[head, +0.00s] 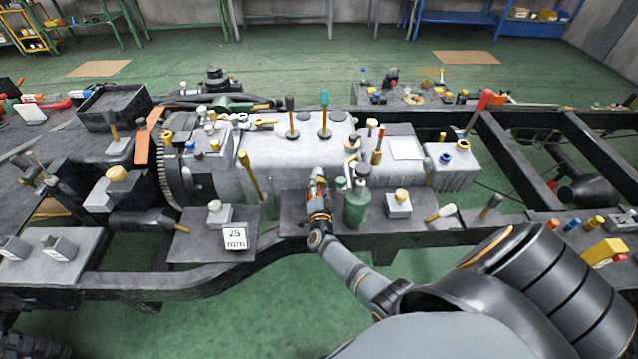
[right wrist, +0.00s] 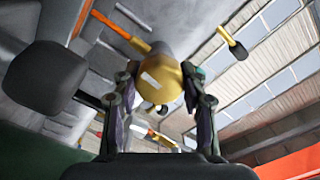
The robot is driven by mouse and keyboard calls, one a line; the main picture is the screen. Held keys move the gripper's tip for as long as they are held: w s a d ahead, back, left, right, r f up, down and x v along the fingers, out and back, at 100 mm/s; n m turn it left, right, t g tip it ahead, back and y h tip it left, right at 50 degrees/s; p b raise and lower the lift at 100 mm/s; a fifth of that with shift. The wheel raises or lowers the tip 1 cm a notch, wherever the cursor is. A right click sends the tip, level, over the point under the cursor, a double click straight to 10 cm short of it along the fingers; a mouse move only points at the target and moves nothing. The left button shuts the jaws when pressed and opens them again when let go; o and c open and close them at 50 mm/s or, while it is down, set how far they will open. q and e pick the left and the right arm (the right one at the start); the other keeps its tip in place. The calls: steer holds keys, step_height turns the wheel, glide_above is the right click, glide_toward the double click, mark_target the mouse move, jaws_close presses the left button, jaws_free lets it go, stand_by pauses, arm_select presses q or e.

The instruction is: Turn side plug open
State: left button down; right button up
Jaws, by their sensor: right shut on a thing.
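The side plug (right wrist: 162,76), a round brass-yellow knob with a white mark on its face, sits between the two fingers of my right gripper (right wrist: 158,85) in the right wrist view. The fingers close on it from both sides. In the head view my right gripper (head: 318,178) is against the near side of the grey gearbox housing (head: 285,157), left of a green bottle (head: 356,206). My left gripper is not in view.
The black chassis frame (head: 205,277) runs across the view. Near the right gripper are a block with a yellow knob (head: 398,206), a "25 mm" sign (head: 235,239) and an upright yellow-handled tool (head: 250,175). In the right wrist view a dark rounded thing (right wrist: 45,78) is close at left.

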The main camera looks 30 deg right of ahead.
steer(key=shift+f, duration=0.1)
stand_by(0.5)
steer(key=o, duration=1.2)
steer(key=shift+c, duration=0.2)
steer(key=v, duration=1.2)
